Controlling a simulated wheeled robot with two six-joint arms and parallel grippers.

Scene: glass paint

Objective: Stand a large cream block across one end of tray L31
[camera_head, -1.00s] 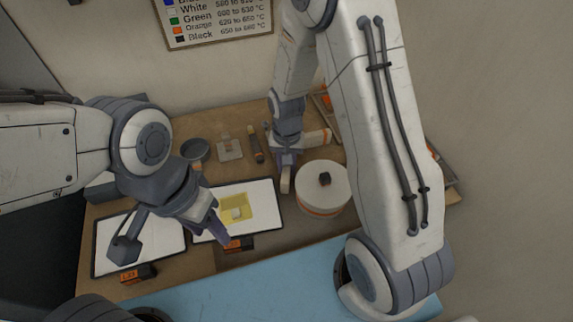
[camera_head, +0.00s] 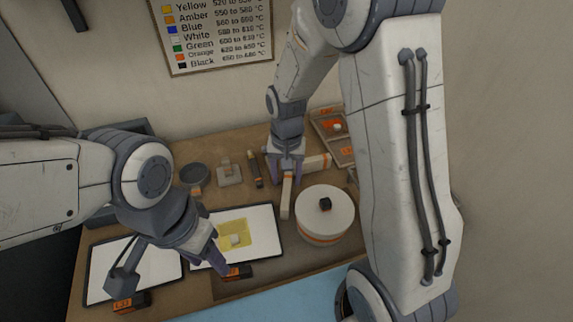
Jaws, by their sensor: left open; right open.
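Two white trays lie on the bench, a left one (camera_head: 160,268) and a right one (camera_head: 265,222), each with a dark, orange-labelled block at its front. The left label (camera_head: 122,304) looks like L31, but it is too small to be sure. A long cream block (camera_head: 286,198) extends toward me from my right gripper (camera_head: 285,178), which is open with its fingers at the block's far part; contact is unclear. A second cream block with orange marks (camera_head: 318,162) lies just right of that gripper. My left gripper (camera_head: 216,256) is open above the right tray's left part.
A yellow sheet (camera_head: 222,228) with a small cream piece (camera_head: 236,240) lies on the right tray. A round white turntable (camera_head: 338,208) with a black knob stands to the right. A dark bowl (camera_head: 194,175) and sectioned bins (camera_head: 330,122) are behind. My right arm hides the right side.

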